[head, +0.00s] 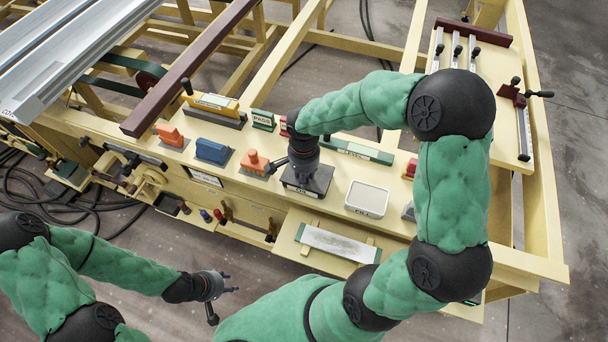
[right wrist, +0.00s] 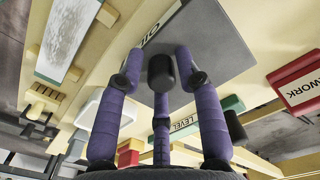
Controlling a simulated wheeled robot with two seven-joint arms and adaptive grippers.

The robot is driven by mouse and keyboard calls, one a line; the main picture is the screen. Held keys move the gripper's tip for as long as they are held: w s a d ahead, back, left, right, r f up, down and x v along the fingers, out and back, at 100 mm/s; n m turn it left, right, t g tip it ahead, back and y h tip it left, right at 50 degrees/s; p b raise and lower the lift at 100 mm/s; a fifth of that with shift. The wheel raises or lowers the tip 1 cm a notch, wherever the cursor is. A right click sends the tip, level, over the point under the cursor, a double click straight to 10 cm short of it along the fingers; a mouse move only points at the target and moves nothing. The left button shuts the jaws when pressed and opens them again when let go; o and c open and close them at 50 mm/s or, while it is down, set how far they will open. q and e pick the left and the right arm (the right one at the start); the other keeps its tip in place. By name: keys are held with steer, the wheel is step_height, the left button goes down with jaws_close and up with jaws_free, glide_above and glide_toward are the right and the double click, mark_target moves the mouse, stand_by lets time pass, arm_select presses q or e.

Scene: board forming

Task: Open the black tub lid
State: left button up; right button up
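The black tub (head: 318,184) stands on the cream bench top, with a flat dark lid and a white label on its front edge. The right wrist view shows the grey lid (right wrist: 210,50) lettered OIL and its black knob (right wrist: 161,72). The lid appears to lie flat on the tub. My right gripper (head: 303,168) points down over the lid and hides part of it. Its purple fingers (right wrist: 158,68) stand around the knob, with gaps still visible at the sides. My left gripper (head: 228,283) is open and empty, low in front of the bench.
A white tray (head: 367,198) stands right of the tub. An orange block (head: 254,162) and a blue block (head: 212,151) stand to its left. A green LEVEL bar (head: 358,151) lies behind. A grey slab (head: 340,243) lies on the front shelf.

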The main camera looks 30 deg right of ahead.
jaws_close()
